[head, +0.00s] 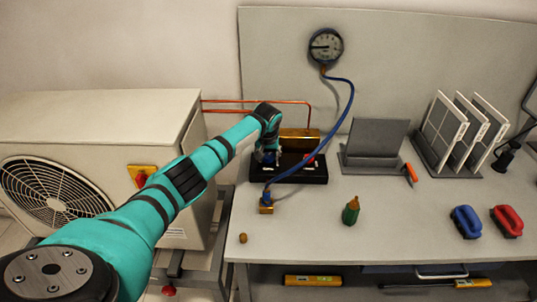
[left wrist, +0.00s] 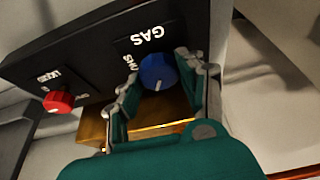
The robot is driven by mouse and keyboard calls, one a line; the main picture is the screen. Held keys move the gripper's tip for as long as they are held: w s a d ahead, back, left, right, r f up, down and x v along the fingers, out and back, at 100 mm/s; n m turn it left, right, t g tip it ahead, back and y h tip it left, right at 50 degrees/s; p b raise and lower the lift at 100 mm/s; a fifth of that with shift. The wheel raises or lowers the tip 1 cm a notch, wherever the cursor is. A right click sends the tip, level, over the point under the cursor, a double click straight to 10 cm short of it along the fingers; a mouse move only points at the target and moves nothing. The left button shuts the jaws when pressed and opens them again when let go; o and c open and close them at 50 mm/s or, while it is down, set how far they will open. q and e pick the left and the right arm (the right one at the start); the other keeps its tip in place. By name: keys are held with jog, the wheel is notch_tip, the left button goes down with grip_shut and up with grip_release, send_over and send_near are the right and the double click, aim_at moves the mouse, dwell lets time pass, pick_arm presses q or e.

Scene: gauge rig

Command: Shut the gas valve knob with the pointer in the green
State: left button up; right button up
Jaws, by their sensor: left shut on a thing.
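The blue gas knob (left wrist: 158,72) sits on a black panel (head: 312,174) below the upside-down label GAS in the left wrist view. A white mark on the knob points toward the bottom of that view. My left gripper (left wrist: 156,80) has its fingers on both sides of the knob, shut on it. In the head view my left gripper (head: 268,152) covers most of the knob. The round gauge (head: 326,46) hangs on the back board. Its dark pointer lies toward the left of the dial; I cannot make out a green band. My right gripper is not in view.
A red knob (left wrist: 58,102) is on the same panel. A blue hose (head: 349,105) runs from the gauge to a brass fitting (head: 266,206). A grey stand (head: 374,144), a green bottle-like object (head: 351,211) and two handled blocks stand right. The middle bench is mostly clear.

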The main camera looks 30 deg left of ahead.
pick_arm(q)
jog(key=shift+m, duration=0.3)
jog(key=shift+m+h+p, duration=0.5)
jog(key=shift+m+h, duration=0.1)
jog(key=shift+m, duration=0.4)
jog(key=shift+a+m+h, duration=0.1)
jog(key=shift+m+h, duration=0.2)
jog(key=shift+m, duration=0.6)
jog(key=shift+f+m+t+h+b, duration=0.1)
jog(key=shift+m+t+h+b, duration=0.25)
jog(key=shift+m, duration=0.55)
jog(key=m+h+b, duration=0.1)
jog(key=m+b, duration=0.1)
jog(key=m, duration=0.1)
jog(key=shift+f+b, duration=0.1)
jog(key=shift+b, duration=0.25)
jog(key=shift+a+m+g+h+b, duration=0.1)
jog(key=shift+m+g+h+b, duration=0.45)
jog(key=shift+m+b, duration=0.95)
jog(key=shift+r, duration=0.2)
jog(key=o, duration=1.2)
jog(key=shift+c, duration=0.2)
